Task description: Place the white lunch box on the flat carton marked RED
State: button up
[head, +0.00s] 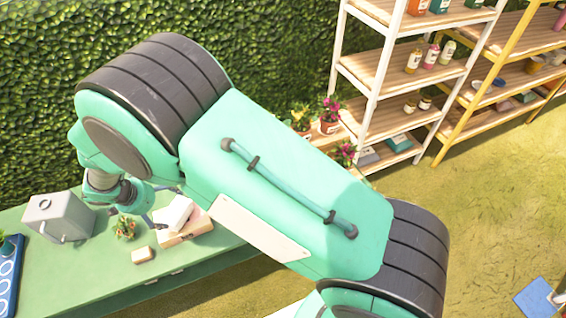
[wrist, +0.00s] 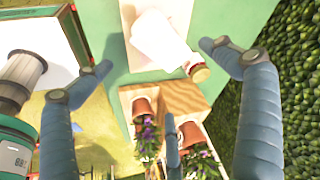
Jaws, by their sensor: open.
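The white lunch box (head: 178,213) shows in the head view on top of a flat tan carton (head: 185,232) on the green table. It looks tilted, and I cannot read any marking on the carton. My gripper (head: 150,206) is at the left of the white box, partly hidden by my arm. In the wrist view my gripper (wrist: 155,57) has its fingers spread wide. A white object (wrist: 160,42), probably the lunch box, lies between and beyond the fingertips, with a brownish round end piece. I see no clear contact with it.
On the table are a grey box (head: 58,216), a small potted plant (head: 124,228), a small beige block (head: 143,256) and a blue tray (head: 8,280) at the left edge. Shelves (head: 400,70) with bottles stand behind at the right. Potted flowers (head: 328,115) stand near the hedge.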

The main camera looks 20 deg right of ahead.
jog(key=s+d+r+n+y, duration=0.1)
jog(key=s+d+r+n, duration=0.15)
jog(key=d+r, duration=0.95)
jog(key=s+d+r+n+y, duration=0.1)
jog(key=s+d+r, duration=0.2)
jog(key=d+r, duration=0.85)
jog(key=s+d+r+n, duration=0.1)
jog(key=s+d+r, duration=0.3)
jog(key=s, duration=0.4)
jog(key=s+d+r+n+t, duration=0.1)
jog(key=s+d+r+n, duration=0.1)
jog(key=s+d+r, duration=0.2)
jog(key=s+d+r+n+t+y, duration=0.1)
jog(key=s+d+r, duration=0.4)
jog(key=s, duration=0.6)
jog(key=shift+s+n, duration=0.3)
jog(key=shift+n, duration=0.45)
jog(key=shift+f, duration=0.1)
notch_tip(320, 180, down, 3)
jog(key=b, duration=0.3)
jog(key=shift+r, duration=0.2)
